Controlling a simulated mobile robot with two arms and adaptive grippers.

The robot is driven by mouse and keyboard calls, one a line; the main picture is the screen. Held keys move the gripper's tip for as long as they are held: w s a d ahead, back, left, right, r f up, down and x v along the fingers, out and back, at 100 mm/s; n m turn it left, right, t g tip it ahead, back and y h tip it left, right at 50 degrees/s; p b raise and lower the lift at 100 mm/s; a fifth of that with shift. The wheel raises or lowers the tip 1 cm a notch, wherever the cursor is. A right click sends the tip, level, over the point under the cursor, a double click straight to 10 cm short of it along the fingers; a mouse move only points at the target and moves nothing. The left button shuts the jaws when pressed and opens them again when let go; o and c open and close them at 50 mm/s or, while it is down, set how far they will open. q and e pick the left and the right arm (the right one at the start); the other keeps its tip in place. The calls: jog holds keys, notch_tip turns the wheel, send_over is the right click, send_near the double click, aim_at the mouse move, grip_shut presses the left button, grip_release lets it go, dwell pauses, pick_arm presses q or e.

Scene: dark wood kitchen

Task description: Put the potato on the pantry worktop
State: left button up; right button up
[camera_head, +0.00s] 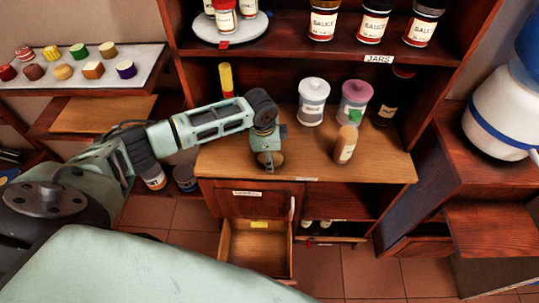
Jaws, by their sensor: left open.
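The pantry worktop (222,163) is the light wood surface in the middle of the head view. My left gripper (268,160) points down over its front middle part, close to the surface, with its jaws open. A small brownish patch shows at the fingertips; I cannot tell whether it is the potato or part of the gripper or worktop. No potato can be made out with certainty. A tan rounded piece (63,71) and a brown one (33,72) lie on the tray at the left; they are too small to name. My right gripper is not in view.
A grey canister (313,101), a pink-lidded jar (354,99) and a tan bottle (346,144) stand right of my left gripper. A yellow-topped bottle (226,78) stands behind my left arm. The drawer (254,248) below is open. The worktop's right front is clear.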

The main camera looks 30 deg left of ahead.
pick_arm(q)
notch_tip(320, 180, up, 11)
jog(key=s+b, duration=0.1)
jog(key=s, duration=0.1)
jog(key=shift+r, duration=0.15)
jog(key=shift+a, duration=0.1)
